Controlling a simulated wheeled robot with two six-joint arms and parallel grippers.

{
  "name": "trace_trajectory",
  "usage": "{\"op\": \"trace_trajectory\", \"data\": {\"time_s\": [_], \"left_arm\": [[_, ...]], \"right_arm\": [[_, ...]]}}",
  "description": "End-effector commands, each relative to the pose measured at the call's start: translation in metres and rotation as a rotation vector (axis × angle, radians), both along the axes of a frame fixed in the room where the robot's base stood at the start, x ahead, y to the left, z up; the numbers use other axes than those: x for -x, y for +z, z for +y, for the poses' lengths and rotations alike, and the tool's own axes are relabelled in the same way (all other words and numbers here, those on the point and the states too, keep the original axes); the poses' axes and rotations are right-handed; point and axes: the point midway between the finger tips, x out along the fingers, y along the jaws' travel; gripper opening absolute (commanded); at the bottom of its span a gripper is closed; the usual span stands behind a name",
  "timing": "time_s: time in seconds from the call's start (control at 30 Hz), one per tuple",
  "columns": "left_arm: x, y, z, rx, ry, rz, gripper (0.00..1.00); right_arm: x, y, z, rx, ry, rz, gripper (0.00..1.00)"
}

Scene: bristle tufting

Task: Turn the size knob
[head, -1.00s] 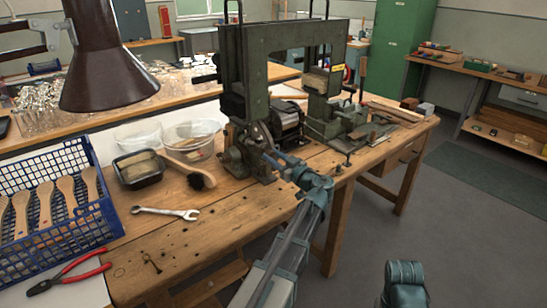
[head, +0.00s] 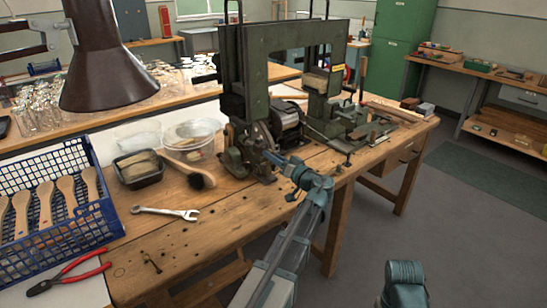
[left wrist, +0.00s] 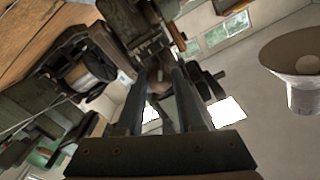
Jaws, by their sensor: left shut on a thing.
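The tufting machine (head: 255,75), a dark green frame, stands on the wooden bench. My left gripper (head: 270,155) reaches to the low front left part of the machine. In the left wrist view its two fingers (left wrist: 158,80) run up toward the machine and are shut on a small roundish part, the size knob (left wrist: 157,86). The knob is mostly hidden by the fingers and is too small to read its turn. My right gripper is out of view; only part of my right arm shows at the bottom.
On the bench (head: 225,225) lie a wrench (head: 165,212), a brush (head: 190,172) and a black tray (head: 138,170). A clear bowl (head: 195,138) stands behind. A blue crate (head: 55,215) holds wooden brush bodies at left, with red pliers (head: 70,277) before it. A brown lamp (head: 105,60) hangs above.

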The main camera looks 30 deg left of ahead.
Motion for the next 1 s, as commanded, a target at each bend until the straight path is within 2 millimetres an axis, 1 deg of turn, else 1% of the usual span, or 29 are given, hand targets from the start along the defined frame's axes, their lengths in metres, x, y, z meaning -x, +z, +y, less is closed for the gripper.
{"op": "trace_trajectory", "data": {"time_s": [0.2,0.4,0.6,1.0], "left_arm": [[0.0001,-0.0004,-0.0005,-0.047,0.000,0.117,0.00],[0.0001,-0.0004,-0.0005,-0.074,0.000,0.183,0.00],[0.0000,-0.0005,-0.0005,-0.086,0.000,0.211,0.00],[0.0000,-0.0004,-0.0006,-0.088,0.000,0.216,0.00]], "right_arm": [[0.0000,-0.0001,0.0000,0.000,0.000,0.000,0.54],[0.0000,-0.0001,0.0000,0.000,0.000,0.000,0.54],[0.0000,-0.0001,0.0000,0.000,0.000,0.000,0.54],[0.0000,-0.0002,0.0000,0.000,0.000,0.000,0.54]]}}
